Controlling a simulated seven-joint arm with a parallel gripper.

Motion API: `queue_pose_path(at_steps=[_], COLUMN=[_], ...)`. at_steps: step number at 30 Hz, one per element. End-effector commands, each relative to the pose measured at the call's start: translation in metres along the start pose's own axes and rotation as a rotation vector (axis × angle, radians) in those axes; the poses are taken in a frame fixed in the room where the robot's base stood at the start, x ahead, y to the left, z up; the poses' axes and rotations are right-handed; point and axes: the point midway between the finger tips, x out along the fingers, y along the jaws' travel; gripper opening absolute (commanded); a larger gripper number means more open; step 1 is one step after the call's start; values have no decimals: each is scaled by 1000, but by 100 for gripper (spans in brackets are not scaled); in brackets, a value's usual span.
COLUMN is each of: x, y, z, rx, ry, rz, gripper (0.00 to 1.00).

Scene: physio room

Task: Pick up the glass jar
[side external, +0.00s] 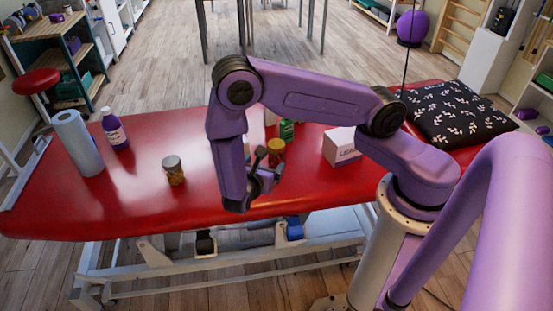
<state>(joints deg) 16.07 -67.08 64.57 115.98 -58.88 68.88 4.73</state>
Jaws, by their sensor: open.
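The red table (225,200) also holds a blue roll (77,143), a purple bottle (115,130), a green bottle (287,131), a white box (341,147) and a dark patterned pillow (456,113). The red surface between the gold-lidded jar and my gripper is clear.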

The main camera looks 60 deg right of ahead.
Motion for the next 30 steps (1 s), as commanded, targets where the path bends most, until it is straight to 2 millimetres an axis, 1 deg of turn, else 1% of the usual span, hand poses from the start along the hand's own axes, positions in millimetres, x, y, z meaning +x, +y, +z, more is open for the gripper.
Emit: queue_pose_path(at_steps=[1,4,8,11,24,27,30], x=[6,13,19,29,109,124,134], y=[1,3,4,4,7,8,9], z=[-7,-16,-21,-20,-15,-14,-14], rx=[-30,-68,-88,-90,-88,-88,-89], ry=[-23,-48,-62,-64,-63,-62,-62], rz=[13,34,46,46,44,44,46], gripper=[91,91,91,91,91,91,91])
